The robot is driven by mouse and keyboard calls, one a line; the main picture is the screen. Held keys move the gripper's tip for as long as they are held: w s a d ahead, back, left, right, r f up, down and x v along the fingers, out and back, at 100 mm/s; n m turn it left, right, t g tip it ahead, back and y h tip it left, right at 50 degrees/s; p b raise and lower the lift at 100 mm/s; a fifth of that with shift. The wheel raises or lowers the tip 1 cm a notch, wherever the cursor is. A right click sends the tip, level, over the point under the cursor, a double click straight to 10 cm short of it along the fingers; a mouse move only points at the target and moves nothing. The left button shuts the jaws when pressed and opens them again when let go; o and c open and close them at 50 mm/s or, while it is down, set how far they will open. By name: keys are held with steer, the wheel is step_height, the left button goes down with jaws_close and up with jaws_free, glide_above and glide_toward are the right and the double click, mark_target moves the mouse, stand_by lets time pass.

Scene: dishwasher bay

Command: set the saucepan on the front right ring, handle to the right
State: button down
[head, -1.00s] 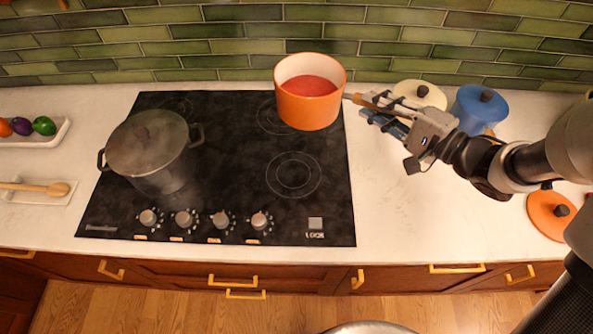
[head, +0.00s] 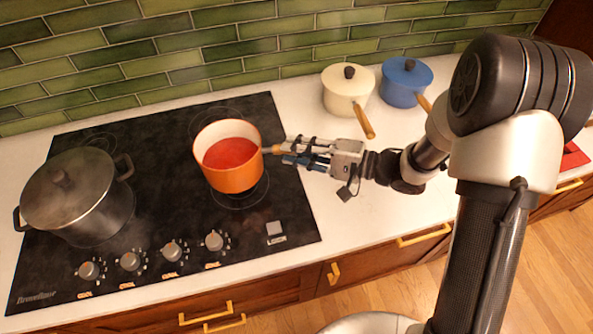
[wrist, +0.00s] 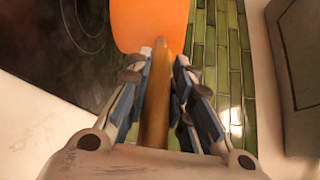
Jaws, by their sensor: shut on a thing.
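The orange saucepan (head: 235,178) with red contents appears in the head view in front of the front right ring (head: 262,195). It hides much of that ring, whose right and front edges show. I cannot tell whether its base touches the glass. It looks about upright, and its wooden handle (head: 275,149) points right. My gripper (head: 290,152) is shut on the handle from the right. In the wrist view the handle (wrist: 157,100) lies between the fingers, with the orange pan wall (wrist: 150,22) beyond and a ring (wrist: 85,22) to its left.
A dark lidded pot (head: 85,205) stands on the left of the black hob (head: 160,215). Knobs (head: 172,252) line the front edge. A cream pan (head: 345,92) and a blue pan (head: 403,85) stand on the counter behind my arm. The hob centre is clear.

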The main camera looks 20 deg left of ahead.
steer(key=shift+f+b, duration=1.1)
steer(key=shift+f, duration=1.9)
steer(key=shift+r, duration=0.1)
steer(key=c, duration=1.9)
jaws_free()
steer(key=shift+f, duration=0.25)
steer(key=o, duration=0.5)
steer(key=shift+c, duration=0.2)
